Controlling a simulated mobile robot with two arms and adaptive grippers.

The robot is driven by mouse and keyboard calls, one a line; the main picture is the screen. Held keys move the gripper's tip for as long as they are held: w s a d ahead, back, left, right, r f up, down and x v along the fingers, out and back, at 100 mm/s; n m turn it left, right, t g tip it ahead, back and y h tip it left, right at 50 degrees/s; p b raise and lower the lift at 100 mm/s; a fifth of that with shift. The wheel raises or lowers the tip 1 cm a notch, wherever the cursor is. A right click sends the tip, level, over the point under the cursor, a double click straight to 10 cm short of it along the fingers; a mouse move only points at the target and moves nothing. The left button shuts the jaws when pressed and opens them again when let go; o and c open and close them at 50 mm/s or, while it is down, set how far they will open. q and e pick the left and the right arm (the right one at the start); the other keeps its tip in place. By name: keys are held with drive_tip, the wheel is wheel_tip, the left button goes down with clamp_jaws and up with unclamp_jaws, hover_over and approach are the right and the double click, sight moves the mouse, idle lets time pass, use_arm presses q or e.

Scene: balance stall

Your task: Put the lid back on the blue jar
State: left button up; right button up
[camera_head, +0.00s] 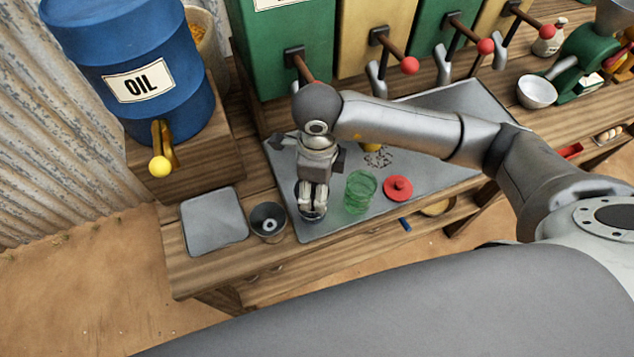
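My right gripper (313,207) points down at the front left of the grey metal mat (460,108). Its fingers are over a dark, round, bluish thing (318,218), mostly hidden by the gripper. I cannot tell whether this is the blue jar or its lid, or whether the fingers grip it. A clear green glass jar (360,191) stands open just right of the gripper. A red lid with a knob (398,188) lies on the mat right of the green jar. My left gripper is not in view.
A grey square plate (214,221) and a small metal cup (268,222) are left of the gripper. A blue oil barrel (140,60) stands behind left. Dispensers with red-knobbed levers (409,65) line the back. Dark grains (378,157) lie on the mat.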

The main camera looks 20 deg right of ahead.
drive_tip(key=shift+f+b, duration=0.2)
drive_tip(key=shift+b, duration=0.85)
idle(1.4)
idle(0.4)
drive_tip(key=o, duration=0.8)
drive_tip(key=shift+o, duration=0.2)
drive_tip(key=shift+o, duration=1)
drive_tip(key=shift+r, duration=0.1)
drive_tip(key=shift+r+p, duration=1.85)
drive_tip(key=shift+r, duration=1.6)
